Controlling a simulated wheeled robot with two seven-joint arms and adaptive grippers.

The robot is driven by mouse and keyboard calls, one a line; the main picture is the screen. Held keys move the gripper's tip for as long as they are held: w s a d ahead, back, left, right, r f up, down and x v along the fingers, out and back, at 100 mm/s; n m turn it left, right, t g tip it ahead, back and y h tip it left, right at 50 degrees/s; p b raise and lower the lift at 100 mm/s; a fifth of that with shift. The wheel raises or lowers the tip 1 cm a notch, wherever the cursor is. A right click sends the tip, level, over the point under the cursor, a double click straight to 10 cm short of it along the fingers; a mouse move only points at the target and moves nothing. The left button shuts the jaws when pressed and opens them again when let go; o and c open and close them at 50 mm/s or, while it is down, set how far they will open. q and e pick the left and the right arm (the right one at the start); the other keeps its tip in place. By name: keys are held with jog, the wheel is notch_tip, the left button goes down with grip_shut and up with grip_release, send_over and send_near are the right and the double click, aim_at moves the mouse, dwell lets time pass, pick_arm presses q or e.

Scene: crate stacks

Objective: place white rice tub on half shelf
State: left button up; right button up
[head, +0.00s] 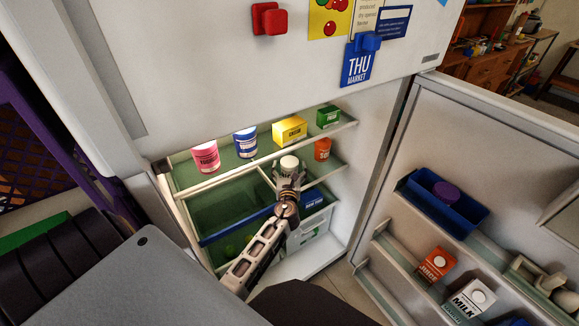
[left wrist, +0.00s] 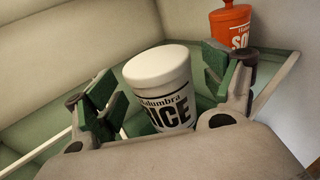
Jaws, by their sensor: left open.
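The white rice tub (head: 289,162) is inside the fridge, below the front edge of the upper shelf. In the left wrist view the tub (left wrist: 160,88) has a white lid and black "RICE" lettering. My left gripper (head: 288,177) is open, with its green-padded fingers (left wrist: 165,105) on either side of the tub. A gap shows at the left finger; contact on the right is unclear. The half shelf (left wrist: 268,72) is a green glass shelf at the right, bearing an orange tub (head: 322,149), also in the wrist view (left wrist: 230,28). The tub's base is hidden. My right gripper is not in view.
The upper shelf (head: 262,146) bears a pink tub (head: 205,157), a blue-white tub (head: 245,142), a yellow box (head: 289,130) and a green box (head: 328,116). A green drawer (head: 225,212) lies below. The open fridge door (head: 470,140) stands at the right.

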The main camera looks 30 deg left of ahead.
pick_arm(q)
jog(key=shift+s+d, duration=0.25)
jog(key=shift+s, duration=0.25)
jog(key=v, duration=0.9)
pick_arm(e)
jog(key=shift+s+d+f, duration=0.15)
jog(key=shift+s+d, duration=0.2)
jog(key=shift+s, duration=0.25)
